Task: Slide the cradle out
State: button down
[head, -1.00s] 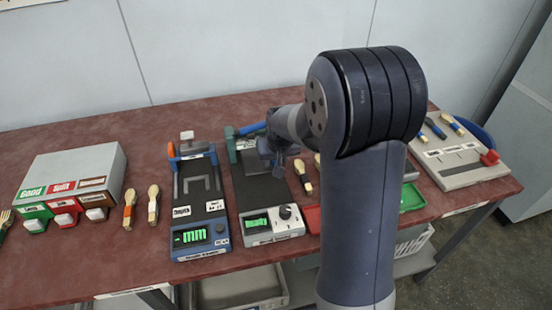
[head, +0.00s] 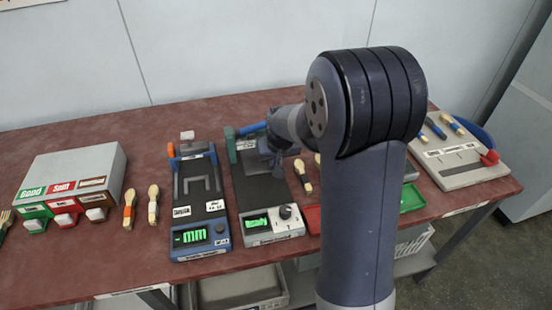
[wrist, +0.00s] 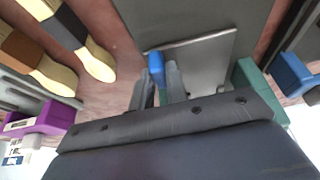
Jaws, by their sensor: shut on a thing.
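My gripper (wrist: 160,85) is in the wrist view, its two fingers closed around a small blue handle (wrist: 155,62). The handle sits at the edge of a flat grey metal plate, which looks like the cradle (wrist: 205,55). In the head view my gripper (head: 273,155) is low over the back part of the dark press (head: 265,190) with the green post (head: 231,145). My arm and gripper hide most of the cradle there. The press's blue lever (head: 253,127) lies beside the arm; it also shows at the right of the wrist view (wrist: 292,72).
A similar blue press (head: 200,205) stands close on the left. A grey board (head: 465,165) is at the far right.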

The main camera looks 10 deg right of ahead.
jog(key=s+b, duration=0.1)
jog(key=s, duration=1.1)
jog(key=shift+b, duration=0.35)
jog(key=shift+s, duration=0.15)
jog(key=shift+f, duration=0.1)
jog(key=c, duration=1.4)
grip_release()
jog(key=shift+s, duration=0.1)
jog(key=p+v, duration=0.1)
jog(key=v, duration=1)
jog(key=shift+p, duration=0.3)
jog(key=shift+f, duration=0.1)
